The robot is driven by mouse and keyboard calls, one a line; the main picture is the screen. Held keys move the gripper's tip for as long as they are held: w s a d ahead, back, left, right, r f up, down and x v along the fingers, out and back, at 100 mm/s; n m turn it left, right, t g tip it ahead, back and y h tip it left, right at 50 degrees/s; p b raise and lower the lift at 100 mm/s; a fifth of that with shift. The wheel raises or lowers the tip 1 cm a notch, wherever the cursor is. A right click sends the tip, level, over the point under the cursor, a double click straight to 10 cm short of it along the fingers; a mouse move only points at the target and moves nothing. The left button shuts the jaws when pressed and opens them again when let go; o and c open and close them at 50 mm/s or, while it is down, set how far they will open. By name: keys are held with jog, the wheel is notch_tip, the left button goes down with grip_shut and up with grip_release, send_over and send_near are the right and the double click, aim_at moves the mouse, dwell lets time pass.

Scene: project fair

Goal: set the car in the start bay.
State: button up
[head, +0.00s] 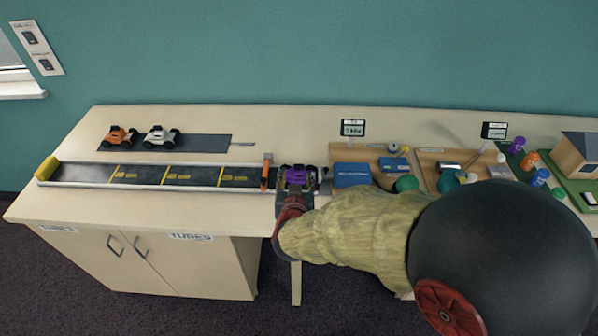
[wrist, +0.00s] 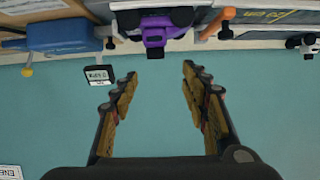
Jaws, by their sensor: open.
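A purple car (head: 297,176) with dark wheels stands at the right end of the dark track (head: 200,176), just right of the orange gate post (head: 265,171). In the wrist view the purple car (wrist: 157,32) shows near the top, between the orange post (wrist: 218,22) and a blue box. My gripper (head: 294,194) is at the near side of the car in the head view. In the wrist view its fingers (wrist: 158,76) are apart with nothing between them, and the car lies beyond their tips. The bay floor is mostly hidden by car and gripper.
An orange car (head: 118,136) and a white car (head: 160,136) stand on a dark mat behind the track. A blue box (head: 351,174), trays, bottles and a model house (head: 578,155) crowd the right. My arm covers the table's front right.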

jog(key=shift+s+r, duration=0.1)
jog(key=shift+s, duration=0.1)
jog(key=s+d+r+n+g+y, duration=0.1)
jog(key=s+d+r+g+y, duration=0.1)
jog(key=s+d+r, duration=0.3)
jog(key=s+d+r+g+y, duration=0.1)
jog(key=s+r+g+y, duration=0.15)
jog(key=r, duration=0.45)
jog(key=s+d+g+h, duration=0.1)
jog(key=s+d+h, duration=0.1)
jog(key=s+d, duration=0.5)
jog(key=s+d+r+g+h, duration=0.1)
jog(key=s+d, duration=0.5)
jog(key=s, duration=0.6)
jog(key=shift+s+d+r+m+g+h, duration=0.15)
jog(key=shift+s+d+m+g+h, duration=0.15)
jog(key=shift+g+h, duration=0.35)
